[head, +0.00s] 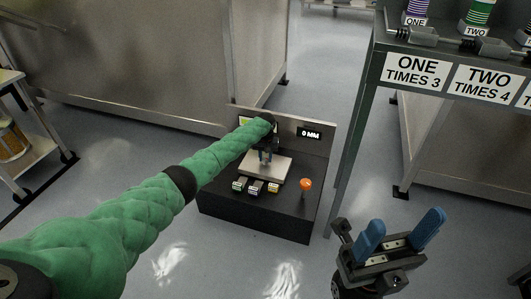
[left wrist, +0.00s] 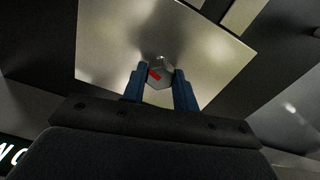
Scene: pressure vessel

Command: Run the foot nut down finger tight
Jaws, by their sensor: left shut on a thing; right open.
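The foot nut (left wrist: 160,70) is a grey hex nut with a red mark on its face. It sits at a light metal plate (left wrist: 105,45) in the left wrist view. My left gripper (left wrist: 160,85) is shut on the nut, with one blue finger on each side. In the head view my left gripper (head: 266,157) reaches down to the plate on top of a black box (head: 255,210); the nut is too small to make out there. My right gripper (head: 402,234) is open and empty at the lower right, away from the box.
The black box carries a "0 MM" display (head: 309,134), an orange knob (head: 305,184) and several small labelled blocks (head: 255,187). A grey rack (head: 362,100) with "ONE TIMES 3" and "TWO TIMES 4" labels stands at the right. Open floor lies around the box's front.

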